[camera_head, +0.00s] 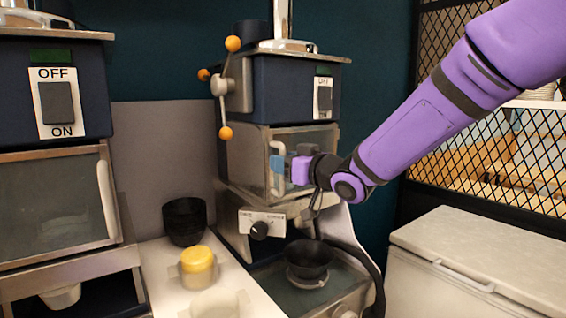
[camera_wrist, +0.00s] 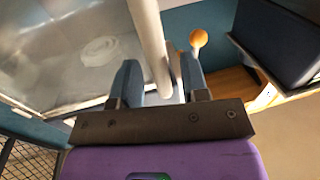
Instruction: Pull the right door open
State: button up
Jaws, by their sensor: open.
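The right door (camera_head: 308,140) is a framed glass panel on the front of the right-hand dark blue machine. It looks shut in the head view. It also shows in the wrist view as a clear panel (camera_wrist: 60,62) at the left, with a pale round shape behind it. Its pale bar handle (camera_wrist: 148,32) runs down between my fingers in the wrist view. My gripper (camera_head: 278,172) is at the door's front, and my arm partly covers the door. The fingers (camera_wrist: 160,72) are open, one on each side of the handle; I cannot tell whether they touch it.
An orange-knobbed lever (camera_head: 228,88) stands left of the door. Below are a dial (camera_head: 260,230) and a black bowl (camera_head: 310,258). A white chest (camera_head: 480,255) is at right.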

jog(key=shift+w+a, duration=0.25)
jog(key=shift+a, duration=0.05)
jog(key=shift+c, duration=0.2)
grip_shut()
jog(key=shift+d, duration=0.1)
